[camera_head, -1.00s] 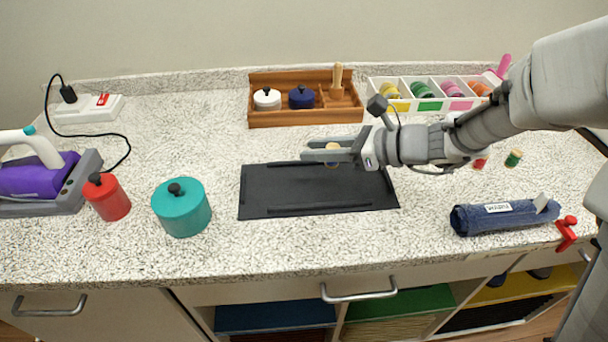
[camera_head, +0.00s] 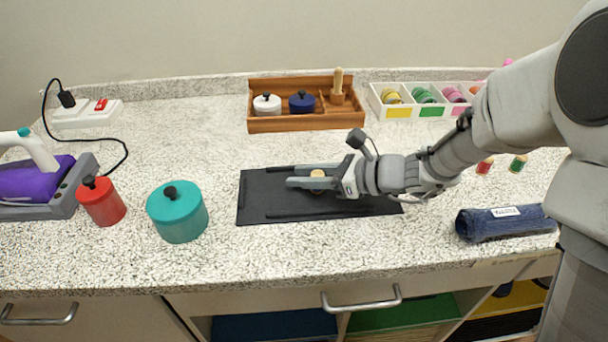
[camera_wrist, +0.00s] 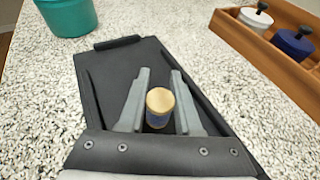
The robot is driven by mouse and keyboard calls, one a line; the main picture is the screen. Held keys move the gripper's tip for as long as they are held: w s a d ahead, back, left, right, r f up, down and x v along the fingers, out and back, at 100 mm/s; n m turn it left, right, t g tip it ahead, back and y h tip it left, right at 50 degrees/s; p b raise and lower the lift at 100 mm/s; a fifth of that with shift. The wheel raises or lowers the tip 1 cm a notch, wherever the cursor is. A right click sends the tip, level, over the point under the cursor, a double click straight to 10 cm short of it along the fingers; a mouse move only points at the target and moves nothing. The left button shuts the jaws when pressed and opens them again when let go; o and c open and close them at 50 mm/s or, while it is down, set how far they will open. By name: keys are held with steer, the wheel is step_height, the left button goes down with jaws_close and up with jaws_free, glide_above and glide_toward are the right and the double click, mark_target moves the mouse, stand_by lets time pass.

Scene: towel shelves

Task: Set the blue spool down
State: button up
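The blue spool (camera_head: 317,175) has a pale tan top and a dark blue body. It also shows in the wrist view (camera_wrist: 160,103), upright between my fingers.
A teal canister (camera_head: 178,213) and a red canister (camera_head: 102,202) stand left of the tray. A wooden box (camera_head: 290,124) with lidded pots is behind it. A white divided bin (camera_head: 378,105) is at the back right. A rolled blue towel (camera_head: 500,224) lies to the right.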

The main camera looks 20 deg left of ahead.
steer(key=shift+o, duration=0.5)
steer(key=shift+r, duration=0.2)
steer(key=p+v, duration=0.3)
steer(key=v, duration=0.9)
steer(key=shift+s+r, duration=0.1)
